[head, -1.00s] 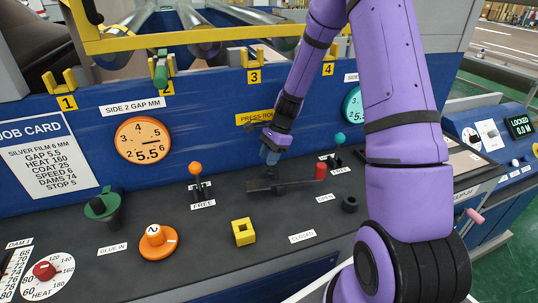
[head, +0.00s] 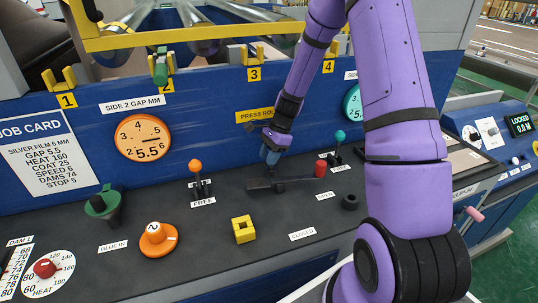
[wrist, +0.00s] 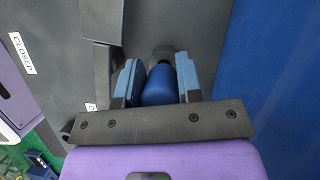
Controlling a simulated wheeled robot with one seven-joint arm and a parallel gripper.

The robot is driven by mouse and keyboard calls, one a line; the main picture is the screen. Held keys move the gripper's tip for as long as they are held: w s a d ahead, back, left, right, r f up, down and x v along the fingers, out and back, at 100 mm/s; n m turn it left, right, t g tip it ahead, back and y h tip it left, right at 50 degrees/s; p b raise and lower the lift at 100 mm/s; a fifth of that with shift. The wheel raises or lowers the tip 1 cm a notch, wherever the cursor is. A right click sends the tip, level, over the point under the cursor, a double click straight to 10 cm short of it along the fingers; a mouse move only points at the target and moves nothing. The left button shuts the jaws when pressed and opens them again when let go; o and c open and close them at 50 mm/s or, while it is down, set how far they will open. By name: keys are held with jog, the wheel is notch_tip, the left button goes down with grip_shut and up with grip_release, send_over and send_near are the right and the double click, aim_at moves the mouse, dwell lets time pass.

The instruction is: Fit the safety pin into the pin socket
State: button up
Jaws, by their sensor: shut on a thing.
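My gripper (head: 271,155) is low over the black console, above the left part of a dark flat bar with a red knob (head: 320,170). In the wrist view its two blue fingers (wrist: 158,84) are shut on a blue cylinder, which I take for the safety pin (wrist: 158,86). A dark round part (wrist: 163,53) shows at the cylinder's far end; I cannot tell whether it belongs to the pin or to a socket. No socket is clearly marked. A black ring (head: 350,202) stands on the console, right of the bar and apart from my gripper.
A yellow block with a square opening (head: 244,229) and an orange knob (head: 158,239) stand nearer the front. An orange-topped lever (head: 197,178) stands left of my gripper and a teal-topped lever (head: 339,146) right. The blue panel (head: 218,128) rises close behind.

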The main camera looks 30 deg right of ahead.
jog(key=shift+f, duration=0.35)
jog(key=o, duration=1)
jog(key=v, duration=1.1)
jog(key=s+a+r+n+h, duration=0.1)
jog(key=s+a+r+n, duration=0.15)
jog(key=r, duration=0.25)
jog(key=s+a+r+n+h, duration=0.1)
jog(key=s+a+r+n, duration=0.15)
jog(key=r, duration=0.25)
jog(key=s+a+r+n+t+h, duration=0.1)
jog(key=s+r+n, duration=0.3)
jog(key=s, duration=0.4)
jog(key=s+a+r+n+t, duration=0.2)
jog(key=s+a+r+n, duration=0.1)
jog(key=s, duration=0.5)
jog(key=s+a+r+n+t+h, duration=0.1)
jog(key=s+a+r+n+t, duration=0.1)
jog(key=s+r+n, duration=0.4)
jog(key=shift+s+a+h, duration=0.15)
jog(key=shift+s+h, duration=0.15)
jog(key=shift+s, duration=1.05)
